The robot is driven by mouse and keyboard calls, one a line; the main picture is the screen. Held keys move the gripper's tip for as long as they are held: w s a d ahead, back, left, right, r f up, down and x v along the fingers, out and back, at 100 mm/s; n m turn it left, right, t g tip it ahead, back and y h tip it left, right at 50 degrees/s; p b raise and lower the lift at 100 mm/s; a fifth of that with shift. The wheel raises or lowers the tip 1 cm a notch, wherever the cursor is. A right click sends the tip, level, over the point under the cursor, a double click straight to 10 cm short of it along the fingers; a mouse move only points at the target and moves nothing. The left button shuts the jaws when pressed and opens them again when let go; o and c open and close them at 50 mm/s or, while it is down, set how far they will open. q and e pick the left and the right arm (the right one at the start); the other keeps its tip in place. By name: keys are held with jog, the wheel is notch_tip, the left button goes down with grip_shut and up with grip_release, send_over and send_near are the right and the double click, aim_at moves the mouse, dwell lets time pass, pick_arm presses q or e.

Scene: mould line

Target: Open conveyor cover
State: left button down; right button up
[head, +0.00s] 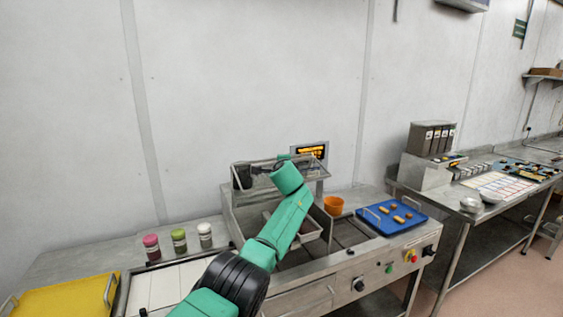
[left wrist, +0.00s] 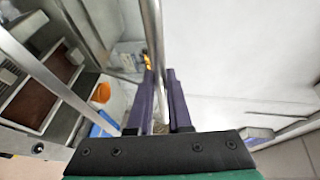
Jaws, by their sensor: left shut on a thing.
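The conveyor cover (head: 318,172) is a metal-framed piece above the steel conveyor machine at the middle of the head view. How far it is raised is hard to tell, as my arm hides part of it. In the left wrist view, the purple fingers of my left gripper (left wrist: 160,92) are shut around a thin metal bar (left wrist: 153,28), which looks like the cover's handle or frame. My right gripper is in neither view.
An orange cup (head: 333,206) and a blue tray (head: 402,222) with brown pieces stand right of the conveyor. Several jars (head: 179,240) and a yellow tray (head: 62,298) are at left. A lit panel (head: 312,151) is behind the cover. The wall is close behind.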

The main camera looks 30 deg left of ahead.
pick_arm(q)
jog(key=shift+f, duration=0.1)
jog(key=c, duration=0.8)
grip_release()
jog(key=shift+c, duration=0.2)
jog(key=shift+s+d, duration=0.1)
jog(key=shift+d, duration=0.05)
jog(key=shift+s+d+b, duration=0.1)
jog(key=shift+d+b, duration=0.05)
jog(key=shift+b, duration=0.25)
jog(key=shift+s+d+b, duration=0.35)
jog(key=shift+s+d, duration=0.05)
jog(key=shift+s, duration=0.15)
jog(key=b+v, duration=0.5)
jog(key=v, duration=0.7)
jog(key=shift+s+r, duration=0.3)
